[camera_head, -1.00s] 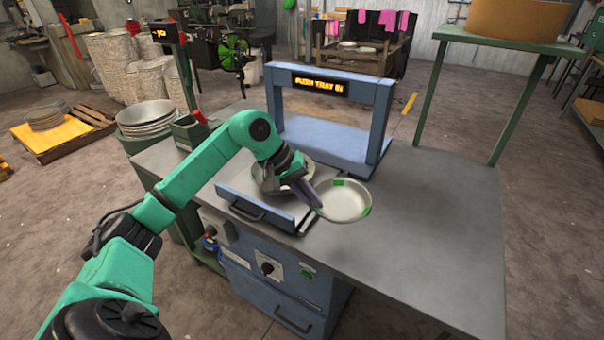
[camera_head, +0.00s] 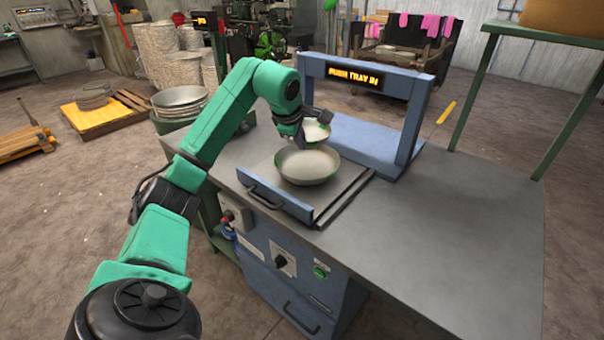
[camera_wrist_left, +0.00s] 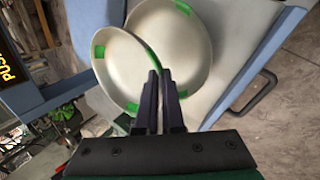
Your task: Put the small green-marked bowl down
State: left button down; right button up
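The small green-marked bowl (camera_head: 317,132) is pale metal with green patches on its rim. My left gripper (camera_head: 322,116) is shut on its rim and holds it tilted, behind the larger bowl. The larger bowl (camera_head: 307,166) sits on the sliding tray (camera_head: 342,190), in front of the blue frame. In the left wrist view the small bowl (camera_wrist_left: 120,72) overlaps the larger bowl (camera_wrist_left: 180,30), and the fingers (camera_wrist_left: 162,85) close on its edge by a green patch. Whether the two bowls touch I cannot tell. My right gripper is not in view.
The blue frame (camera_head: 418,110) stands just behind the tray, with a lit sign reading PUSH TRAY IN. The grey tabletop (camera_head: 450,220) is clear to the right. A stack of bowls (camera_head: 180,102) stands at the left.

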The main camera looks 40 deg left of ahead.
pick_arm(q)
notch_tip(320, 180, down, 8)
jog(key=shift+f, duration=0.25)
jog(key=shift+d, duration=0.1)
jog(key=shift+f+b, duration=0.15)
jog(key=shift+b, duration=0.15)
jog(key=c, duration=1.1)
grip_release()
jog(key=shift+o, duration=0.2)
